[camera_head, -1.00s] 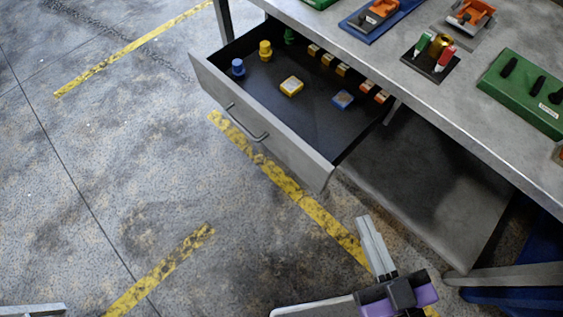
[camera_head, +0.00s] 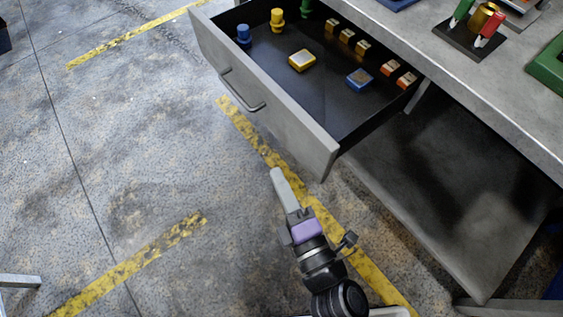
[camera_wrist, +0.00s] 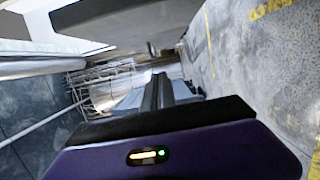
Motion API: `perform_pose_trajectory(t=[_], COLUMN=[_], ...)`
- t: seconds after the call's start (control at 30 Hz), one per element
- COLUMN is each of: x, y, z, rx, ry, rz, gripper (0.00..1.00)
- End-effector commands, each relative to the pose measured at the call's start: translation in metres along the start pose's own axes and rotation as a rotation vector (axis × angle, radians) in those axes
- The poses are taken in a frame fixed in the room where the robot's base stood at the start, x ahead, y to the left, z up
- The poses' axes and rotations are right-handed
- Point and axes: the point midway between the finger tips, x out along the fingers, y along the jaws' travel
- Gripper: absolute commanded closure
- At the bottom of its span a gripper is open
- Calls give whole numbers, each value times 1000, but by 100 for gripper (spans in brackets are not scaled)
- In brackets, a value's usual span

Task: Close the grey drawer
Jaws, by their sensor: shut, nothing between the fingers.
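The grey drawer (camera_head: 290,122) stands pulled out from under the grey workbench, with its front panel and bar handle (camera_head: 241,92) facing the lower left. My gripper (camera_head: 278,174) is in front of the drawer's near right end, apart from the front panel in the head view. Its fingers are together and hold nothing. In the wrist view the shut fingers (camera_wrist: 157,88) point ahead. A grey panel edge shows at the upper left there, but I cannot tell surely which part it is.
Inside the drawer are a blue piece (camera_head: 243,34), a yellow piece (camera_head: 277,20), a yellow box (camera_head: 301,60), a blue box (camera_head: 359,78) and several small boxes. The benchtop (camera_head: 440,62) holds a stand with coloured tubes (camera_head: 471,38). Open floor lies left of the drawer.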

Motion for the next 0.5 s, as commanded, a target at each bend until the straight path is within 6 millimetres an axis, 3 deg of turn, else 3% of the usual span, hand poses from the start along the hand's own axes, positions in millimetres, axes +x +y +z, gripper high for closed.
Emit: perform_pose_trajectory(t=[0.5], x=[88], y=[2], z=[0], rx=[3], ry=[-1], rz=[3], gripper=[100])
